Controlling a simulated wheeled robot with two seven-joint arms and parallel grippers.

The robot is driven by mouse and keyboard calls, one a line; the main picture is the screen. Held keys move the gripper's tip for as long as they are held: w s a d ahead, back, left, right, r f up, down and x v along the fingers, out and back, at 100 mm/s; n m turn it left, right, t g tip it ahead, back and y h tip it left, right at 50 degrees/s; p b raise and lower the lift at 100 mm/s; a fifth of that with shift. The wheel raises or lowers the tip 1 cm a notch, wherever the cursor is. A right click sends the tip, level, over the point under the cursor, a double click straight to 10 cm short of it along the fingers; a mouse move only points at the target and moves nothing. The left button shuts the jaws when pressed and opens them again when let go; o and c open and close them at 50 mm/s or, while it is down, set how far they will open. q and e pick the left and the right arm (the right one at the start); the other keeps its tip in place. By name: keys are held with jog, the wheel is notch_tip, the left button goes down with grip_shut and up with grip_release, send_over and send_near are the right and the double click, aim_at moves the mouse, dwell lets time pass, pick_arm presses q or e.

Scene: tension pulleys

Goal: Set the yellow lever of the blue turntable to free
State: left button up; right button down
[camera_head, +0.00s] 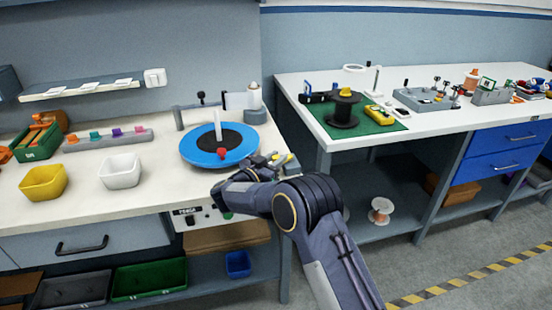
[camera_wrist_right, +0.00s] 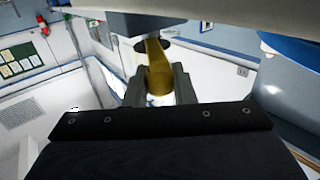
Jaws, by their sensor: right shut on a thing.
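The blue turntable (camera_head: 195,155) with a black centre and a white upright spindle (camera_head: 217,124) sits near the right end of the left bench. My right gripper (camera_head: 272,160) is at the bench's right end, just right of the turntable. The yellow lever (camera_wrist_right: 158,75) shows in the right wrist view between the two fingers of my right gripper (camera_wrist_right: 160,88), which is shut on it. In the head view the lever is mostly hidden at the gripper. Its setting cannot be read. My left gripper is not in view.
A white bowl (camera_head: 120,171) and a yellow bowl (camera_head: 44,182) stand on the left bench. A grey rack with coloured pegs (camera_head: 108,140) lies behind them. The right bench holds a black spool (camera_head: 343,108) on a green mat (camera_head: 375,128). A gap separates the benches.

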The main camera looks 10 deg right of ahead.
jog(key=shift+r, duration=0.15)
jog(key=c, duration=1.3)
grip_release()
jog(key=shift+w, duration=0.1)
jog(key=shift+o, duration=0.2)
jog(key=v, duration=0.7)
jog(key=shift+s+a+b, duration=0.25)
jog(key=shift+s+b, duration=0.05)
